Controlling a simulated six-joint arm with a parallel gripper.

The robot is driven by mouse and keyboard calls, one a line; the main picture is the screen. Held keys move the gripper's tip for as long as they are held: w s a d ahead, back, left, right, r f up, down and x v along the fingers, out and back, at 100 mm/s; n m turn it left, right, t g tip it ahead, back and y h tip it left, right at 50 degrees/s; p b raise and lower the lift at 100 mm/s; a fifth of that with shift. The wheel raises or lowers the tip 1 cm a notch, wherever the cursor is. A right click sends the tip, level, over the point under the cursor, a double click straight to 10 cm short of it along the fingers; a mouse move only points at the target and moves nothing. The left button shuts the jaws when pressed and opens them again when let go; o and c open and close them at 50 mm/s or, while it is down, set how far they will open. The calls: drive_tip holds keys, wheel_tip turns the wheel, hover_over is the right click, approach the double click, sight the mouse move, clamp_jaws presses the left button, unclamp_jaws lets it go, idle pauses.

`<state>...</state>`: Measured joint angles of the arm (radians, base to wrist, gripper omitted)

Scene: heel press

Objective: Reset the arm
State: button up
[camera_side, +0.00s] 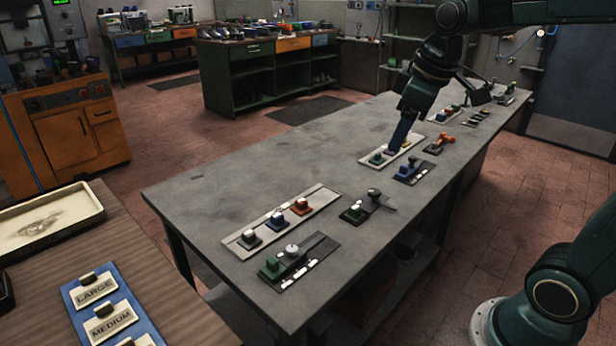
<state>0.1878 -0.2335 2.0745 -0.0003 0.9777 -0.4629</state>
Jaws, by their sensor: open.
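My dark green arm reaches down from the upper right of the side view. My gripper (391,150) is low over a long pale plate (368,161) on the grey workbench (215,195). A small green block (377,157) stands on that plate, just left of my gripper. My gripper is small here and its fingers partly merge with the plate's parts, so contact cannot be made out. I see nothing clearly held in it.
A dark plate with a blue block (411,170) and an orange part (440,142) lie right of my gripper. The bench's left part is clear.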

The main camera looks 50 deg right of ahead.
drive_tip(key=s+a+f+m+t, duration=0.1)
drive_tip(key=s+a, duration=0.2)
drive_tip(key=s, duration=0.3)
drive_tip(key=s+a+f+m+t, duration=0.1)
drive_tip(key=s+a+f+m, duration=0.1)
drive_tip(key=s, duration=0.5)
drive_tip(key=shift+s+a+f+y, duration=0.2)
drive_tip(key=shift+a+y, duration=0.1)
drive_tip(key=shift+a, duration=0.15)
